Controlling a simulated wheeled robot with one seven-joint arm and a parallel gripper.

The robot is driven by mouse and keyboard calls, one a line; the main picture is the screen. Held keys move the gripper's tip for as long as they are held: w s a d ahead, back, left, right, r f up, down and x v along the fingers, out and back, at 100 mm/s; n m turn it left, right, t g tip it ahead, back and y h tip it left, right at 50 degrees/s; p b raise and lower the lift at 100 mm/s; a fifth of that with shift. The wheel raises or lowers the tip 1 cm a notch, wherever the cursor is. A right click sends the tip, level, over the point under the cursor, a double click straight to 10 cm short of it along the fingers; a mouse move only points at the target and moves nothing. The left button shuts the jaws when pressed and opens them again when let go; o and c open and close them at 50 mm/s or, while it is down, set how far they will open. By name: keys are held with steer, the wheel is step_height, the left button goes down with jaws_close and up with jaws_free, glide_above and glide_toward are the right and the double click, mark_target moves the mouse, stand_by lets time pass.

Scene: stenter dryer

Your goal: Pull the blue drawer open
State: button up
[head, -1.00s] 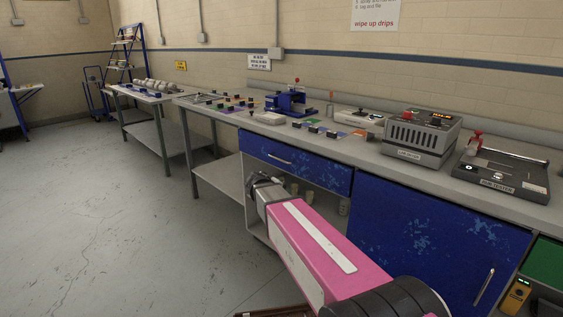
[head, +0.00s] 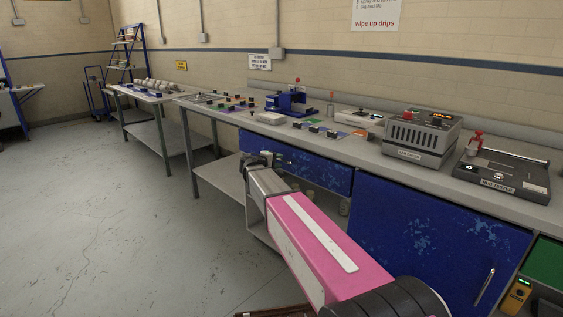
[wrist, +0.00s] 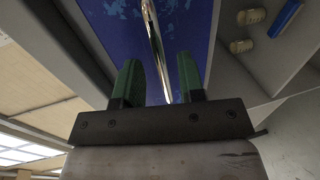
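The blue drawer (head: 318,170) sits under the bench top in the head view, its front worn with light patches. It looks closed. My gripper (wrist: 160,82) has two green fingers spread apart, one on each side of the handle's line. I cannot tell whether the fingertips touch the drawer front.
The bench top (head: 370,148) above carries a blue device (head: 290,103), a grey box unit (head: 420,135) and a tester (head: 503,172). A blue cupboard door (head: 430,240) stands to the right of the drawer. An open shelf with small jars lies below. The floor on the left is clear.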

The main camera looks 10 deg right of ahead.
steer(key=shift+x, duration=1.45)
steer(key=shift+s, duration=0.1)
jaws_close()
steer(key=f+v, duration=0.3)
steer(key=v, duration=1.1)
steer(key=a+f+v, duration=0.1)
steer(key=f+v, duration=0.2)
steer(key=v, duration=1.1)
steer(key=shift+s, duration=0.35)
steer(key=shift+a+r, duration=0.1)
steer(key=shift+a, duration=0.05)
jaws_free()
steer(key=v, duration=1)
steer(key=shift+s+a, duration=0.25)
steer(key=shift+a, duration=0.1)
